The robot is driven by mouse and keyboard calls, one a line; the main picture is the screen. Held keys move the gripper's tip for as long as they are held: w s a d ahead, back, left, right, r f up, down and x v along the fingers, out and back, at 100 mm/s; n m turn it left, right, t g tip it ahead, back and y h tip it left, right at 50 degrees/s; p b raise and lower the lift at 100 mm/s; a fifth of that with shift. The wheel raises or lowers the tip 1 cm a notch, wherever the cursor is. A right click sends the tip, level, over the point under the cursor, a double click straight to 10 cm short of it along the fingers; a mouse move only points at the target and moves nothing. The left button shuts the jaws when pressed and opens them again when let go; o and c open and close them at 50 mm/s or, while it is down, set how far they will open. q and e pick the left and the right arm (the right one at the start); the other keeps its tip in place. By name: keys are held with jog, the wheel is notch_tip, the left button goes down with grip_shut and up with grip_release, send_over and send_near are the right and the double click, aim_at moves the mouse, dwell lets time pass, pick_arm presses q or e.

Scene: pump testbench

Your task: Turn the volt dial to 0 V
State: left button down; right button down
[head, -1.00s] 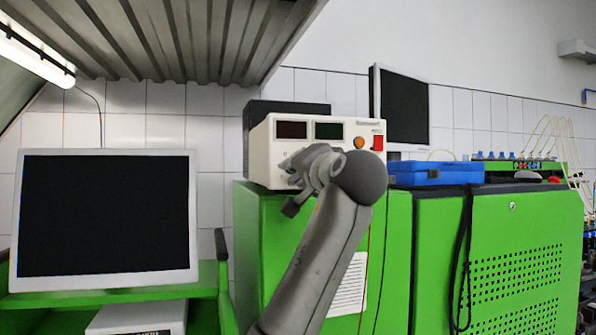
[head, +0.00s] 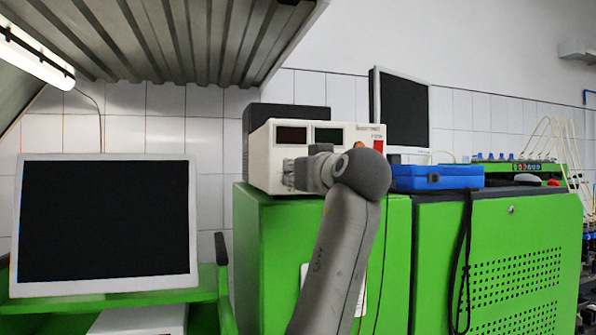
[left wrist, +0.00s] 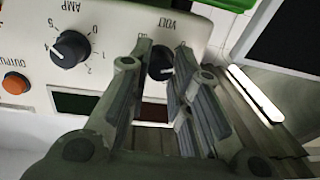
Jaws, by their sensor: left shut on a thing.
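The power supply (head: 262,158) is a white box with two dark displays on top of the green cabinet. Its volt dial (left wrist: 160,66) is a dark round knob beside the printed word VOLT in the left wrist view. My left gripper (left wrist: 163,56) has one finger on each side of this knob and is shut on it. The fingers cover much of its scale, so I cannot read its setting. In the head view my left gripper (head: 290,174) is at the front panel, and the gripper and arm hide the knobs. My right gripper is not in view.
A second knob (left wrist: 70,49) with a numbered scale and an orange button (left wrist: 15,83) sit on the same panel. A blue case (head: 436,177) lies right of the supply on the green cabinet (head: 262,235). A monitor (head: 105,222) stands at the left.

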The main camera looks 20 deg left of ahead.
pick_arm(q)
jog(key=n, duration=0.3)
jog(key=n+p, duration=0.1)
jog(key=shift+w+f+n+h, duration=0.1)
jog(key=shift+f+n+h, duration=0.2)
jog(key=shift+n, duration=0.4)
jog(key=c, duration=1.6)
grip_release()
jog(key=shift+r, duration=0.1)
jog(key=shift+c, duration=0.2)
jog(key=o, duration=0.4)
jog(key=shift+r, duration=0.15)
jog(key=shift+c, duration=0.2)
jog(key=v, duration=1.2)
jog(key=shift+d, duration=0.15)
